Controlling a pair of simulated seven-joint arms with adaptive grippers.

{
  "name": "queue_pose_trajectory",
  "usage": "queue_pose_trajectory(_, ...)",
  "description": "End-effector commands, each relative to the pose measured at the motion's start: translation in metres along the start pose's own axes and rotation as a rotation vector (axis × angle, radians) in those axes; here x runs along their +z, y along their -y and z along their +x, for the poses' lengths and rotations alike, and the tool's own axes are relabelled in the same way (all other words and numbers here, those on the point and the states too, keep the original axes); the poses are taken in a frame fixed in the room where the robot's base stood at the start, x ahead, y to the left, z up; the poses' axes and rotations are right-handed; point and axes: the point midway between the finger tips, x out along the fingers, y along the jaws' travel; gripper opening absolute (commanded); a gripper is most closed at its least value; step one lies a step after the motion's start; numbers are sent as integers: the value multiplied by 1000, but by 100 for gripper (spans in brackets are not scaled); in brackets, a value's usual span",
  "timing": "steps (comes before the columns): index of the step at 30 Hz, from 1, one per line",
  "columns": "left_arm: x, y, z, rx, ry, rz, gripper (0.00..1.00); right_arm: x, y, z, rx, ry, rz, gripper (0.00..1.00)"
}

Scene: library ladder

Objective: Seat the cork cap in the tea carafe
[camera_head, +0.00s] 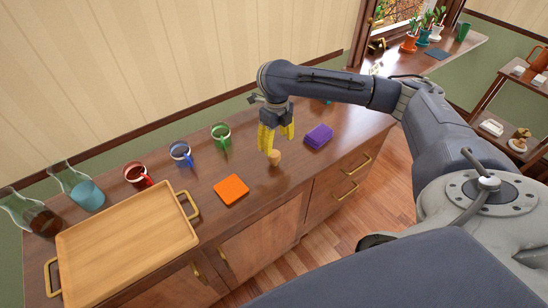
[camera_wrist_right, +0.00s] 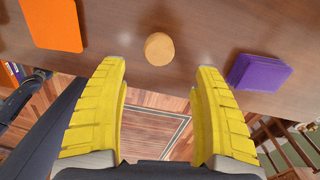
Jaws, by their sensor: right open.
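The cork cap (camera_head: 274,157) stands on the wooden counter, below my right gripper (camera_head: 276,143). In the right wrist view the cork cap (camera_wrist_right: 159,49) is a round tan disc just beyond the gap between the yellow fingers, which are apart with nothing between them. Two glass carafes stand at the far left: one with dark brown liquid, seemingly the tea carafe (camera_head: 45,222), and one with blue-teal liquid (camera_head: 88,194). Both look uncapped. The tray hides part of the counter in front of them. My left gripper is not in view.
A wooden tray (camera_head: 125,240) with brass handles lies in front of the carafes. Red (camera_head: 137,175), blue (camera_head: 180,153) and green (camera_head: 221,136) mugs line the back. An orange square (camera_head: 231,189) and a purple stack (camera_head: 318,135) flank the cork cap.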

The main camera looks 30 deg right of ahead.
Motion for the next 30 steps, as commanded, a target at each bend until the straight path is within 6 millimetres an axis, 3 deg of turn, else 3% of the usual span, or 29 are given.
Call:
queue_pose_trajectory(3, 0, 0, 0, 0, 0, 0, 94, 0, 0, 15, 1, -2, 0, 67)
queue_pose_trajectory(14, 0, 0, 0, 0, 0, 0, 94, 0, -1, 32, 0, 0, 0, 67)
queue_pose_trajectory(24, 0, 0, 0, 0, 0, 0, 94, 2, -3, 71, 1, -1, 2, 67)
queue_pose_trajectory(30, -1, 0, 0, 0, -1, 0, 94, 2, -2, 80, 0, 0, 0, 67)
